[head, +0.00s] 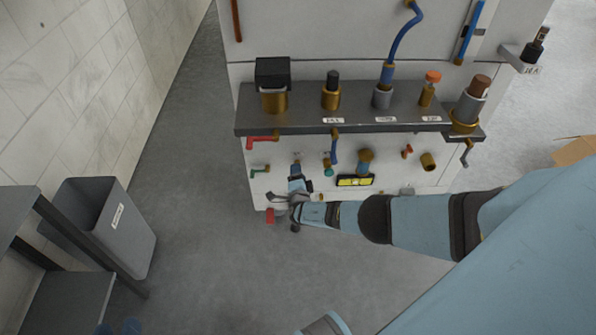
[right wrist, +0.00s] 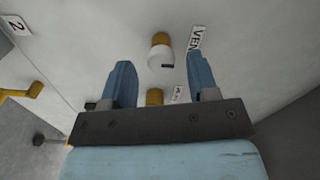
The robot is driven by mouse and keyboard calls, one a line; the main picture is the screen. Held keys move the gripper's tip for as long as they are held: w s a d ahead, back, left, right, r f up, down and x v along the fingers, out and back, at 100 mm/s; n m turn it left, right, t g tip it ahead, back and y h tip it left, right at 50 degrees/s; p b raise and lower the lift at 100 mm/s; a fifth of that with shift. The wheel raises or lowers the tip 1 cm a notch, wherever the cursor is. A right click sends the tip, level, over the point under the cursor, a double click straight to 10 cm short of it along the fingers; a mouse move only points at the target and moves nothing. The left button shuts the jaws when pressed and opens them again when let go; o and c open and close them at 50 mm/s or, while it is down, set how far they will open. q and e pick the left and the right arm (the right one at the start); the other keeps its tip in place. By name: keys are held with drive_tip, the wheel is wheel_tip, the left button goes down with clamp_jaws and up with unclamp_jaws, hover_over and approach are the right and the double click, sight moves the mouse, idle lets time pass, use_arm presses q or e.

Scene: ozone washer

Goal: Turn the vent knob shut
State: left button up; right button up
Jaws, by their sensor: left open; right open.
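In the right wrist view, a pale knob with a dark mark on a brass stem (right wrist: 161,56) sticks out of the white panel beside a label reading "VEN" (right wrist: 195,42). My right gripper (right wrist: 159,68) is open, its two blue fingers apart on either side of the line to the knob. I see no contact. In the head view, my right gripper (head: 295,182) is at the lower left of the panel front, and the knob cannot be made out there.
A dark shelf (head: 300,121) with several brass and grey fittings juts out above my right gripper. A grey bin (head: 125,235) stands left. The floor between is clear.

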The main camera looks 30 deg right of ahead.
use_arm(q)
drive_tip(key=a+f+g+p, duration=0.1)
drive_tip(key=p, duration=0.1)
drive_tip(key=s+a+f+y+p, duration=0.1)
drive_tip(key=s+f+g+p, duration=0.1)
drive_tip(key=f+p, duration=0.1)
drive_tip(key=shift+s+a+g+y+p, duration=0.15)
drive_tip(key=shift+a+g+y+p, duration=0.15)
drive_tip(key=shift+a+y+p, duration=0.1)
use_arm(e)
drive_tip(key=v, duration=1.2)
drive_tip(key=shift+s, duration=0.35)
drive_tip(key=shift+a, duration=0.15)
